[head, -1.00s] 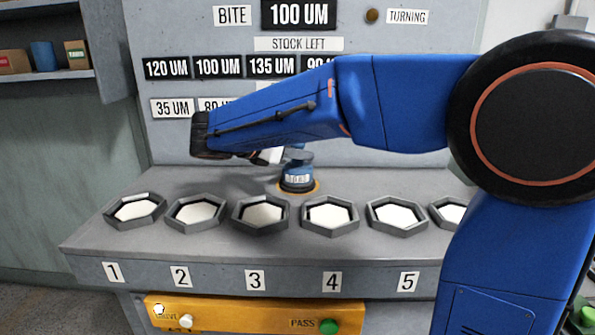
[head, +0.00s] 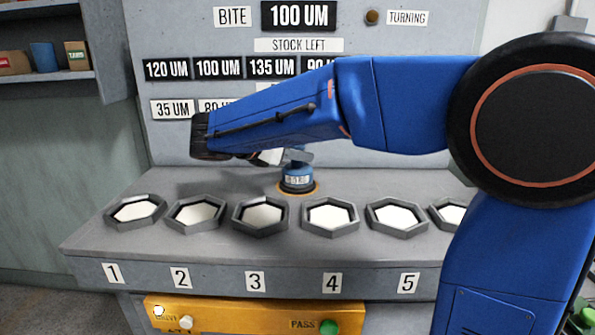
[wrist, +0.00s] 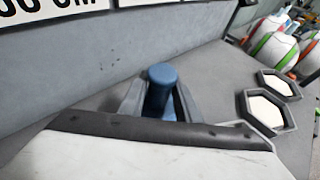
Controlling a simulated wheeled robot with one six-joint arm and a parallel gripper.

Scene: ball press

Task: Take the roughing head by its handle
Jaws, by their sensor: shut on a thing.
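The roughing head (head: 298,178) is a blue, round piece with a label on its side. It stands upright on an orange ring on the bench, behind the row of hexagonal trays. Its blue handle (wrist: 160,88) shows in the wrist view between the two grey fingers. My gripper (wrist: 158,100) is shut on the handle, one finger on each side. In the head view my arm hides part of the gripper and the top of the handle.
Hexagonal trays with white discs (head: 264,215) line the bench front above number labels. An orange panel (head: 250,314) with a white and a green button sits below. The grey board (head: 400,55) with UM signs stands behind. Bench (head: 215,262) space at the left back is clear.

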